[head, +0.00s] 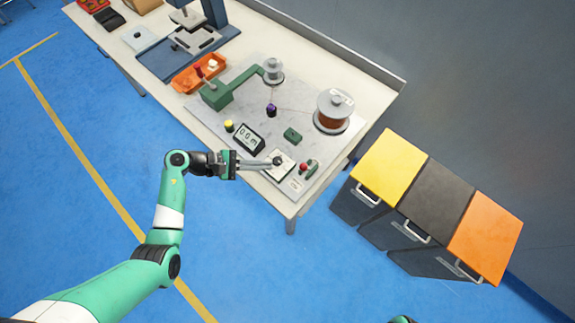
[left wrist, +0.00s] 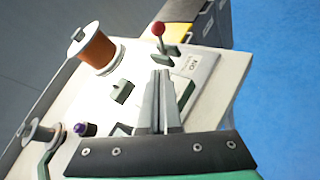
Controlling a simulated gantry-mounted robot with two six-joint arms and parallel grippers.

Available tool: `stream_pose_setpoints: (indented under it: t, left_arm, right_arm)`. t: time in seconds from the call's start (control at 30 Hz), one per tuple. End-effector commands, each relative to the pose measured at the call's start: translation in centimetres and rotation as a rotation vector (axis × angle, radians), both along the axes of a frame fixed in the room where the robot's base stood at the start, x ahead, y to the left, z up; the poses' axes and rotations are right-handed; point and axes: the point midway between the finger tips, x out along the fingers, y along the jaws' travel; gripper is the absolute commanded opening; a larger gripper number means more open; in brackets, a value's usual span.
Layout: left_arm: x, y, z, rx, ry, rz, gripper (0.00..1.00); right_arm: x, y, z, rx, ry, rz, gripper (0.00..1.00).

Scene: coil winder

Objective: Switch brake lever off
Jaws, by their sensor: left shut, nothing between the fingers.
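A lever with a red ball knob (head: 303,168) stands on a green base near the front right corner of the grey winder board. In the left wrist view the red knob (left wrist: 158,29) stands up just beyond my fingertips, with a visible gap. The fingers also show in the left wrist view (left wrist: 160,75) and hide part of the panel. My right gripper is not in view.
A digital display (head: 249,139), yellow button (head: 229,126), purple knob (head: 271,110), green block (head: 292,135) and copper wire spool (head: 332,112) share the board. Yellow (head: 390,165), black and orange bins stand right of the table. Blue floor in front is free.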

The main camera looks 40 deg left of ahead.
Motion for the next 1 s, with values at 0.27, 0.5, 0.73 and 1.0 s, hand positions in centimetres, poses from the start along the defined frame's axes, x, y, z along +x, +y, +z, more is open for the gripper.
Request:
stream_pose_setpoints:
  t: [0.27, 0.5, 0.73, 1.0]
  left_arm:
    - [3.2, -4.2, -0.9, 0.001, -0.002, -0.004, 0.00]
    - [4.0, -5.9, -0.4, 0.000, 0.001, -0.001, 0.00]
    - [4.1, -6.0, -0.3, -0.001, 0.001, 0.000, 0.00]
    - [4.0, -5.5, 0.0, 0.002, 0.016, 0.010, 0.00]
  right_arm:
    - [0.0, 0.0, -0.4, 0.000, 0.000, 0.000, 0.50]
    - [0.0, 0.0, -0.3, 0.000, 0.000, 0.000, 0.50]
    - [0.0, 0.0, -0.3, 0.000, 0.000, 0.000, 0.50]
    - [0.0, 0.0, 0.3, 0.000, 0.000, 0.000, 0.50]
